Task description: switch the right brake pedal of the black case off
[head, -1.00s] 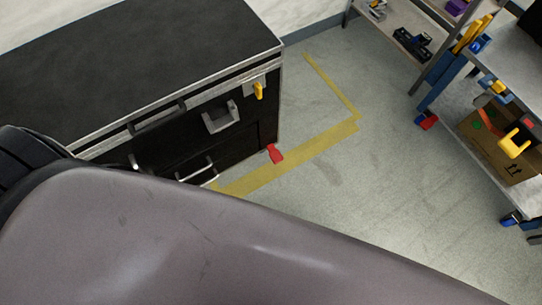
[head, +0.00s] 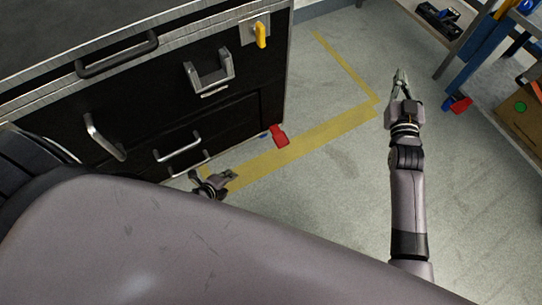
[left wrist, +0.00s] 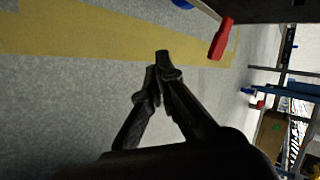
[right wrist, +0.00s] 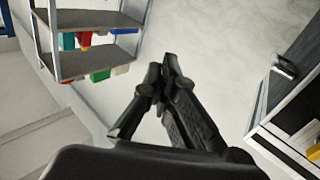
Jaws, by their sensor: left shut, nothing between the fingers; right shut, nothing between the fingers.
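The black case (head: 150,110) with metal edges stands at the left in the head view. A red brake pedal (head: 279,136) sticks out at the foot of its right corner, near the floor. The same red pedal (left wrist: 221,38) is in the left wrist view, at the upper right, beyond the fingertips. My left gripper (head: 230,177) is low in front of the case, shut and empty, apart from the pedal; its fingers also show in the left wrist view (left wrist: 162,58). My right gripper (head: 400,75) is shut and empty over open floor to the right of the case; it also shows in the right wrist view (right wrist: 164,65).
A yellow latch (head: 261,34) and metal handles (head: 181,148) are on the case front. Yellow tape (head: 325,137) marks the grey floor, which is clear between the case and the shelving. A blue-legged cart (head: 465,75) with a cardboard box (head: 523,112) stands at the right.

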